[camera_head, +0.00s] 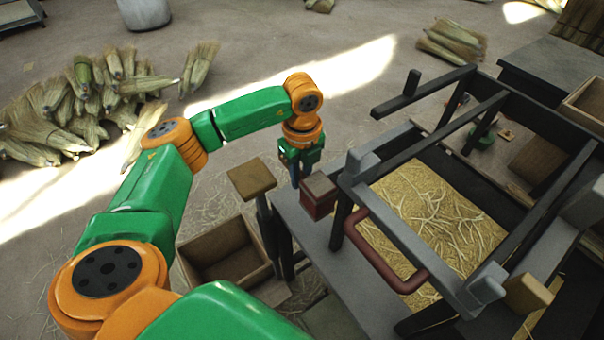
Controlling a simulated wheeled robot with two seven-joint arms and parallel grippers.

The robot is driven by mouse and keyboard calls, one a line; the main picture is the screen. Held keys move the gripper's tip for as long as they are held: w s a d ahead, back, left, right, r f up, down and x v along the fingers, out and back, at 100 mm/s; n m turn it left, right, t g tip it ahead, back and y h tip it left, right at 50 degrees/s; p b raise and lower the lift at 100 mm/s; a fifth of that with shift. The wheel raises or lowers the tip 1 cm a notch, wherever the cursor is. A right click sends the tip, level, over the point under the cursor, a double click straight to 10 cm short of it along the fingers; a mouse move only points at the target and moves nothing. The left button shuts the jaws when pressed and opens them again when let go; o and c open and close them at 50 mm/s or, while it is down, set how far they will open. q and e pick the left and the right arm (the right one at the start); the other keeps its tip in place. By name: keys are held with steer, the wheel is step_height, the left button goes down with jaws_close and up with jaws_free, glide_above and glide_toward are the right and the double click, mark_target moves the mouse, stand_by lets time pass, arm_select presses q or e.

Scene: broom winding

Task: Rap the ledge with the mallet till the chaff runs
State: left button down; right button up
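My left gripper (294,174) points down above the left end of a grey bench (322,240). Its fingers are small and dark, and I cannot tell whether they are open or hold anything. Just to its right is a dark red block with a grey top (319,196). To its left a tan wooden block (251,179) sits on dark posts. I cannot tell which of these, if any, is the mallet or the ledge. Straw-like chaff (432,215) lies inside a dark frame (452,135) with a red handle (384,258). My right gripper is not in view.
An open wooden box (226,252) stands below the bench's left side. Broom bundles (85,100) are heaped on the floor at left, more (450,42) at upper right. A grey bin (143,12) stands at the back. The middle floor is clear.

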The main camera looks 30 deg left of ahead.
mark_target(301, 208)
arm_select(q)
step_height(301, 208, down, 10)
steer(key=b, duration=0.7)
steer(key=shift+r, duration=0.1)
step_height(301, 208, up, 5)
steer(key=p, duration=0.4)
steer(key=shift+f, duration=0.25)
